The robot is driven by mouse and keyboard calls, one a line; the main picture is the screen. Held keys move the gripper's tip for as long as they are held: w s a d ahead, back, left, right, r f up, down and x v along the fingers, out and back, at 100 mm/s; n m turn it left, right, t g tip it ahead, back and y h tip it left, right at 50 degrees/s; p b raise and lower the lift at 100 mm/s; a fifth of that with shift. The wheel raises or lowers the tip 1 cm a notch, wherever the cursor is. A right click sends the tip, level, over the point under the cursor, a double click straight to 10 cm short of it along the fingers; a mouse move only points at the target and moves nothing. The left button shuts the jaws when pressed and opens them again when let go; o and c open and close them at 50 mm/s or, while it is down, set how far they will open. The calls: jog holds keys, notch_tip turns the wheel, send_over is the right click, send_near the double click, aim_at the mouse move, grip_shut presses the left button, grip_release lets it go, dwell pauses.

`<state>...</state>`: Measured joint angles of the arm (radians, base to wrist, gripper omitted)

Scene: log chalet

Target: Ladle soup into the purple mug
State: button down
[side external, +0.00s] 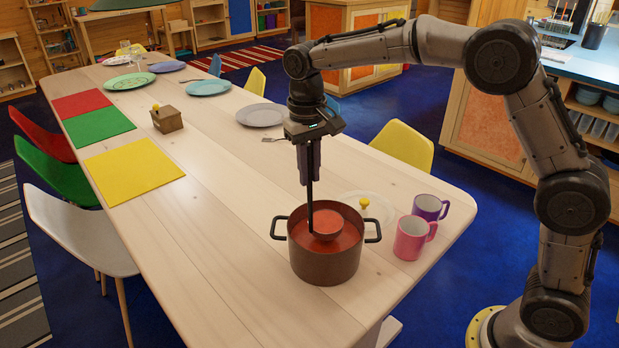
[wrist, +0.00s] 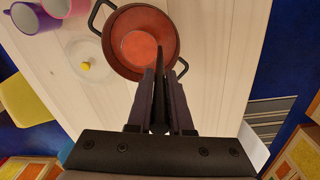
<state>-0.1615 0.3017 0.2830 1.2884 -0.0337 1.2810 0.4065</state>
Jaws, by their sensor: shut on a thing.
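My gripper (side external: 309,178) is above the brown pot and shut on the black handle of the ladle (side external: 310,205). The ladle hangs upright, and its bowl, full of red soup, sits in the pot at about the level of the soup around it. The pot (side external: 325,265) has two black side handles and holds red soup (side external: 345,240). The purple mug (side external: 429,207) stands upright to the right of the pot, behind the pink mug (side external: 411,238). In the wrist view, the pot (wrist: 173,30) is ahead of my gripper (wrist: 157,100), and the purple mug (wrist: 22,17) is at the upper left corner.
A clear glass lid (side external: 375,206) with a yellow knob lies behind the pot, close to the mugs. Plates, coloured mats and a small wooden box (side external: 167,119) are farther back on the table. The table left of the pot is clear. A yellow chair (side external: 404,144) stands at the right edge.

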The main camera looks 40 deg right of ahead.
aim_at(310, 151)
jog(key=shift+r, duration=2.4)
